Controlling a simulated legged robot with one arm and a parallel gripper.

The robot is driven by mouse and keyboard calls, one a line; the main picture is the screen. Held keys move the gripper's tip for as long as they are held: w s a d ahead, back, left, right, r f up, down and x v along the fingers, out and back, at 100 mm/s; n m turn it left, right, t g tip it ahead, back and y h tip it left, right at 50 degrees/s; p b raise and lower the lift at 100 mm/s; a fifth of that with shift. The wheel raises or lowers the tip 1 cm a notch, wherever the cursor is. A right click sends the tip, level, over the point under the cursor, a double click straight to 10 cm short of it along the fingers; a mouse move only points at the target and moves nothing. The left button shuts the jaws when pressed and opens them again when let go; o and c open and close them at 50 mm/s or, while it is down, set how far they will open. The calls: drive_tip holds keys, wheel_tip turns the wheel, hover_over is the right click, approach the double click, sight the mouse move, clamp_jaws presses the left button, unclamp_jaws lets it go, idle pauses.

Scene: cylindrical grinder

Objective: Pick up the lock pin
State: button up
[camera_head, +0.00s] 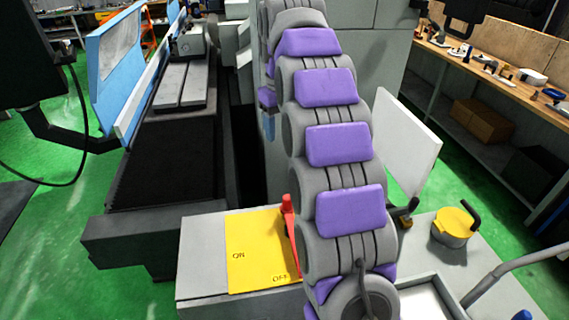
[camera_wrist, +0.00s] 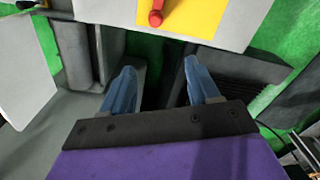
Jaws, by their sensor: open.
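I cannot tell for sure which part is the lock pin. A yellow-topped round piece with a black bent handle (camera_head: 455,226) stands on the grey surface at the right in the head view. A red lever (camera_head: 288,222) stands at the edge of a yellow ON/OFF plate (camera_head: 255,255); the lever's red end (camera_wrist: 156,17) and the plate (camera_wrist: 196,16) also show at the top of the wrist view. My gripper (camera_wrist: 158,76) has its two blue fingers apart with nothing between them, below the red lever in the picture.
The grinder's long dark bed (camera_head: 165,160) runs along the left, with a blue panel (camera_head: 112,65) beside it. A white panel (camera_head: 405,140) stands right of my arm. A wooden workbench (camera_head: 505,75) with several small items lies at far right.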

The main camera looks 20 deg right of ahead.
sight(288, 197)
drive_tip(key=f+n+b, duration=0.2)
drive_tip(key=f+n, duration=0.2)
drive_tip(key=f, duration=0.3)
drive_tip(key=d+f+n+b, duration=0.1)
drive_tip(key=f+n+b, duration=0.1)
drive_tip(key=f+n, duration=0.2)
drive_tip(key=d+f+n+b, duration=0.1)
drive_tip(key=f+n+b, duration=0.2)
drive_tip(key=f, duration=0.6)
drive_tip(key=shift+s+f+n, duration=0.1)
drive_tip(key=shift+f+n, duration=0.3)
drive_tip(key=shift+a+f+b, duration=0.15)
drive_tip(key=shift+f+b, duration=0.9)
drive_tip(key=shift+f, duration=1.85)
clamp_jaws()
